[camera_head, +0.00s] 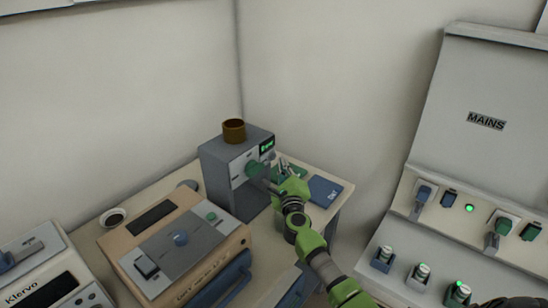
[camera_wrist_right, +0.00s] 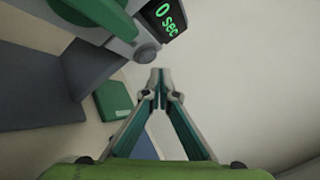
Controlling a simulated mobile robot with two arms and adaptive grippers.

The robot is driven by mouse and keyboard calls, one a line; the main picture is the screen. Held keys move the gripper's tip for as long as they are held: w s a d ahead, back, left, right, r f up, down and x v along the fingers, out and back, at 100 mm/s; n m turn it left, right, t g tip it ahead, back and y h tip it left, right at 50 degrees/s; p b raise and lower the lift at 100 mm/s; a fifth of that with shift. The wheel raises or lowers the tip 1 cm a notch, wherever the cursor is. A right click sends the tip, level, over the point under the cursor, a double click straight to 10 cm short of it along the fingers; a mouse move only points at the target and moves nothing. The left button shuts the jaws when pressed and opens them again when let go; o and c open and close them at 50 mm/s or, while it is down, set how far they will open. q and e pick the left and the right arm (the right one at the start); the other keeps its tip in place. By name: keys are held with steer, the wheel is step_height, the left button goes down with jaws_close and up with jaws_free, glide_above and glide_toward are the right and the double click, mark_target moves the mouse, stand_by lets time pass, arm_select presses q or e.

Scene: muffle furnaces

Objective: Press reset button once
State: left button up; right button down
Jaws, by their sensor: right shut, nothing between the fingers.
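A grey box-shaped device (camera_head: 222,170) stands on the bench in the corner, with a green knob (camera_head: 254,168) and a dark display (camera_head: 267,146) on its front. In the right wrist view the display (camera_wrist_right: 170,20) reads "0 sec" in green. A small round grey button (camera_wrist_right: 148,53) sits just below the display; no label on it can be read. My right gripper (camera_head: 268,181) is in front of the device, shut and empty. In the wrist view its fingertips (camera_wrist_right: 160,73) meet a little below the button; whether they touch it cannot be told. My left gripper is not in view.
A brown cup (camera_head: 234,130) stands on top of the device. A blue book (camera_head: 325,191) and a green one (camera_wrist_right: 114,108) lie beside it. A tan furnace (camera_head: 235,246) stands at the front left. A MAINS panel (camera_head: 487,85) with switches is at the right.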

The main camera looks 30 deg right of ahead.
steer(key=s, duration=0.1)
steer(key=s+d+p, duration=0.1)
steer(key=s, duration=0.1)
steer(key=s+d, duration=0.1)
steer(key=shift+s, duration=0.2)
steer(key=shift+a, duration=0.1)
stand_by(0.7)
